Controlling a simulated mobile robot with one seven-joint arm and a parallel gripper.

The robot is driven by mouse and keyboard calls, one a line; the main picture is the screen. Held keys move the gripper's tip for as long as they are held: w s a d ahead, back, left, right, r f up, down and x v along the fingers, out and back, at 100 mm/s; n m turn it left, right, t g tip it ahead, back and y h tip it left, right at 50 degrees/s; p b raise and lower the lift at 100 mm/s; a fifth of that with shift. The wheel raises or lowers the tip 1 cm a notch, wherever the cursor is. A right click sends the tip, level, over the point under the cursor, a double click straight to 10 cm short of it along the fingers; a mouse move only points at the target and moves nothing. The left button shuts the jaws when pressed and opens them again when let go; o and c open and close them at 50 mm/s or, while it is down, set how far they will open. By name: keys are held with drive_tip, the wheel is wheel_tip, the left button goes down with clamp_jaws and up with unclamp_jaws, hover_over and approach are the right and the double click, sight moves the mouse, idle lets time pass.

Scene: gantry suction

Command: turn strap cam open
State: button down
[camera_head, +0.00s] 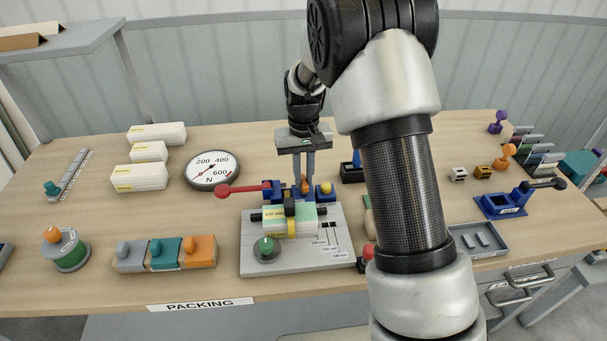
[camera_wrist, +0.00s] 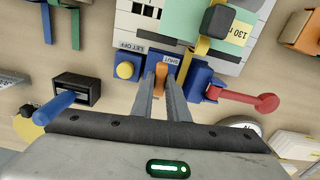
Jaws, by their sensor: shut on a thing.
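The strap cam is a small orange lever (camera_wrist: 160,72) on a blue block, beside a "SHUT" label in the wrist view. My gripper (camera_wrist: 159,84) is shut on this orange lever, with one finger on each side. In the head view my gripper (camera_head: 304,180) reaches down to the orange lever (camera_head: 304,186) at the back of the grey fixture plate (camera_head: 255,258). A yellow strap (camera_wrist: 203,44) runs from the blue block toward a pale green box (camera_wrist: 235,32) marked 130 mm. The lever's lower part is partly hidden by the fingers.
A yellow button (camera_wrist: 125,70) near "LET OFF" stands close to my fingers on one side. A red-knobbed lever (camera_head: 240,188) sticks out on the other. A round dial (camera_head: 212,170) and white boxes (camera_head: 140,178) stand to the left.

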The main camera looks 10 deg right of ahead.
sight(304, 180)
drive_tip(key=shift+m, duration=0.6)
drive_tip(key=c, duration=1.7)
unclamp_jaws()
wheel_tip(304, 180, up, 18)
drive_tip(key=shift+f+p, duration=0.25)
drive_tip(key=shift+p, duration=0.7)
drive_tip(key=shift+r, duration=0.1)
drive_tip(key=s+d+r+t+p, duration=0.2)
drive_tip(key=s+r+p, duration=0.1)
drive_tip(key=s+r, duration=0.55)
drive_tip(key=s+d+r+t+p, duration=0.2)
drive_tip(key=s+d+r+p, duration=0.1)
drive_tip(key=s+r, duration=0.55)
drive_tip(key=shift+t, duration=0.8)
drive_tip(key=s, duration=0.3)
drive_tip(key=s+d+f+p, duration=0.1)
drive_tip(key=s, duration=0.3)
drive_tip(key=s+f+p, duration=0.1)
drive_tip(key=s, duration=0.3)
drive_tip(key=shift+d+f, duration=0.1)
drive_tip(key=shift+d, duration=0.05)
